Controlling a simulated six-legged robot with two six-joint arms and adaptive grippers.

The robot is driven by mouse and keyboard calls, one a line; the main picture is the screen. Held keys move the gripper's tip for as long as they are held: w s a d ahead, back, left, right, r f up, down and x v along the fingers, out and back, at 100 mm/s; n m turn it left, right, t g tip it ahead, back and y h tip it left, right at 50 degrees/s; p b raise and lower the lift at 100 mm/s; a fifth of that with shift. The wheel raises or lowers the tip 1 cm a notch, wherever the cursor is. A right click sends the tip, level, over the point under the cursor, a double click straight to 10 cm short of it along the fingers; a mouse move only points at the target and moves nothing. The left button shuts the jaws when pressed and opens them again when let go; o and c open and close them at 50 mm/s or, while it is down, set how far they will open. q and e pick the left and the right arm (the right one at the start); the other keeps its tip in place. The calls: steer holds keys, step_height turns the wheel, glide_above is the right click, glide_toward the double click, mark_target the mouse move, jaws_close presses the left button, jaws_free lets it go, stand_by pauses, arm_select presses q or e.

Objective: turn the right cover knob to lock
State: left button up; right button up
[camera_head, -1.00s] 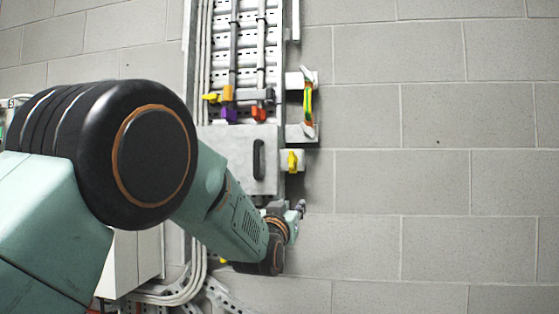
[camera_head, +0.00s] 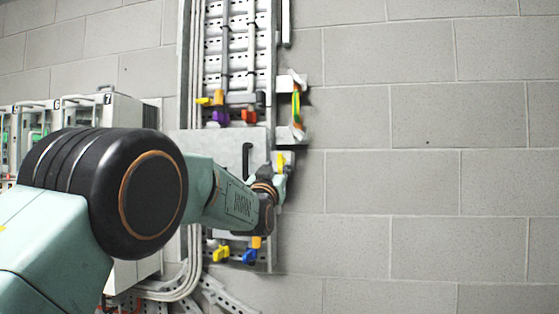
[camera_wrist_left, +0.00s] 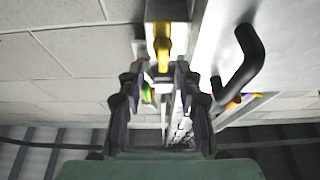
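The right cover knob is yellow and shows partly in the head view (camera_head: 281,160), on a small grey block at the right edge of the grey cover (camera_head: 225,148). My left gripper (camera_head: 281,176) is just below the knob there, its fingers too small to read. In the left wrist view the yellow knob (camera_wrist_left: 162,48) lies straight ahead, at the gap between the fingertips of my left gripper (camera_wrist_left: 159,72). The two dark fingers are apart, with nothing clamped between them. I cannot tell whether they touch the knob. My right gripper is in neither current view.
The cover's black handle (camera_head: 247,158) is close to the left of the knob; it also shows in the wrist view (camera_wrist_left: 241,58). A green-yellow part (camera_head: 296,108) sits above on a bracket. Coloured levers (camera_head: 221,253) are below. Plain block wall (camera_head: 420,180) lies right.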

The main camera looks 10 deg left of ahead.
mark_target(278, 161)
arm_select(q)
steer(key=shift+p+x, duration=0.35)
steer(key=shift+x, duration=0.55)
steer(key=shift+p+x, duration=0.4)
steer(key=shift+x, duration=0.4)
steer(key=shift+s+a+r, duration=0.1)
steer(key=shift+s+a, duration=0.1)
steer(key=shift+a, duration=0.1)
steer(key=c, duration=0.4)
steer(key=shift+c, duration=0.5)
steer(key=shift+d, duration=0.2)
jaws_close()
steer(key=shift+a, duration=0.15)
